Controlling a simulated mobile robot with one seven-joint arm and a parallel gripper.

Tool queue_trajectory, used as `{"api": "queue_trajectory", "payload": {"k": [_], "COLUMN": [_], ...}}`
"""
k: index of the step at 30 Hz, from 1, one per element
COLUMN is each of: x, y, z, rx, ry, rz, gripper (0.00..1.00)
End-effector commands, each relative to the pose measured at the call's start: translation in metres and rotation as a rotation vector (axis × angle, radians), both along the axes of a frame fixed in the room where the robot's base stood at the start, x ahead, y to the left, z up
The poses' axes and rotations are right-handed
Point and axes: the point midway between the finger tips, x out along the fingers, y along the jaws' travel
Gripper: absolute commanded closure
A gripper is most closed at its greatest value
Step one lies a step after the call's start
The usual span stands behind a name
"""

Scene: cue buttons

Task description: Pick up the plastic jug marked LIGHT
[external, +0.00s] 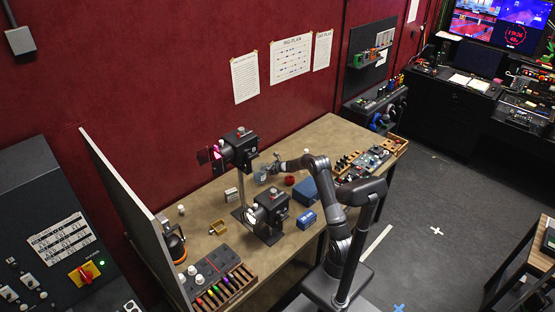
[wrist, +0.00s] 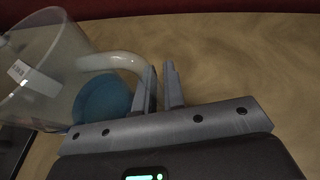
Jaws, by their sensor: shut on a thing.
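A clear plastic jug (wrist: 52,62) fills the left of the wrist view, with a blue area (wrist: 102,100) at its lower part and a pale curved handle (wrist: 118,60). A small white label (wrist: 32,76) is on its side; its text is too small to read. My gripper (wrist: 160,88) is shut on the jug's handle, whose end runs in behind the left finger. In the external view the jug (external: 260,176) is small and pale at the back of the table, just left of my gripper (external: 275,167). I cannot tell whether it touches the table.
Two black lamps, one upper (external: 240,150) and one lower (external: 271,208), stand left of the jug. A red round thing (external: 290,180), a large blue box (external: 306,192) and a small blue box (external: 306,220) sit nearby. A red wall is behind the table (external: 205,200).

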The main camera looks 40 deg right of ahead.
Motion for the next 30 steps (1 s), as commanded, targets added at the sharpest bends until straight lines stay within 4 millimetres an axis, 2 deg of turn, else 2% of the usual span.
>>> {"api": "queue_trajectory", "payload": {"k": [1,15,30], "x": [0.000,-0.038,-0.069], "y": [0.000,-0.042,-0.073], "z": [0.009,0.041,0.068], "rx": [-0.001,-0.002,0.001], "ry": [-0.004,-0.003,-0.002], "rz": [0.000,-0.001,0.000], "gripper": [1.00,1.00,1.00]}}
